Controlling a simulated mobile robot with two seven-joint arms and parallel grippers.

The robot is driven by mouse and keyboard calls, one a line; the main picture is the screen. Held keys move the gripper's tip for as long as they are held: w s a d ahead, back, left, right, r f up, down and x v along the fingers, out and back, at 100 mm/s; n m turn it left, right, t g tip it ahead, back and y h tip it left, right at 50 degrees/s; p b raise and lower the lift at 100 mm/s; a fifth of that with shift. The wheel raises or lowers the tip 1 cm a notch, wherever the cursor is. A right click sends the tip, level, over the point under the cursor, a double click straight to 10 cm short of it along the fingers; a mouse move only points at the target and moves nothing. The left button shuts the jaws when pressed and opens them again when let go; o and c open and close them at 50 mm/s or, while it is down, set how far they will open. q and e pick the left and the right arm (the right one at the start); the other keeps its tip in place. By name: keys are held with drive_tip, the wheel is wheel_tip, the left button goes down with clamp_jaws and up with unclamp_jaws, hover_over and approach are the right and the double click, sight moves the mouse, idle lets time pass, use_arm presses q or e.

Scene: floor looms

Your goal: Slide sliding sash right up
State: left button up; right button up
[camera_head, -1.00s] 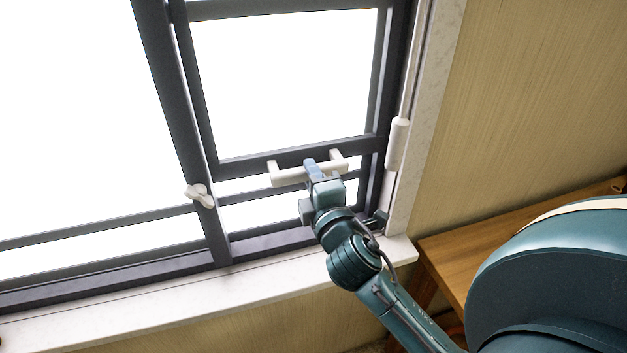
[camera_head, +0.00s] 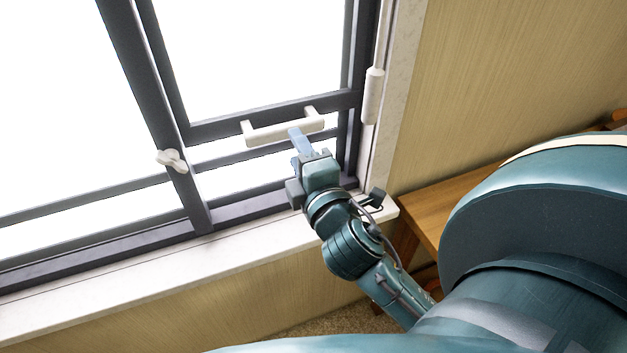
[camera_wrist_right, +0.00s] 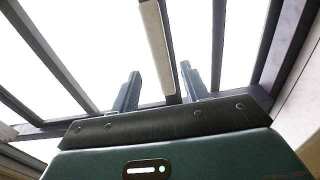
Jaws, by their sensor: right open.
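The right sliding sash (camera_head: 230,127) is a dark-framed pane standing above the bottom of the window frame, with a gap under its lower rail. Its white bar handle (camera_head: 262,134) is fixed on that rail. My right gripper (camera_head: 298,138) is open at the right half of the handle, its fingertips at the bar's lower edge in the head view. In the right wrist view the handle (camera_wrist_right: 158,50) runs between and beyond the two spread fingers (camera_wrist_right: 160,72). Whether a finger touches it, I cannot tell. My left gripper is not in view.
A white latch (camera_head: 172,160) sits on the dark middle post. A white cylinder (camera_head: 373,95) hangs at the right jamb. The pale sill (camera_head: 150,262) runs below the window. A wooden table (camera_head: 440,205) stands at the right against the wall.

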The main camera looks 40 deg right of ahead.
use_arm(q)
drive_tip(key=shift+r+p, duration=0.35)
drive_tip(key=shift+p, duration=0.55)
use_arm(e)
drive_tip(key=v, duration=0.7)
drive_tip(key=shift+s, duration=0.2)
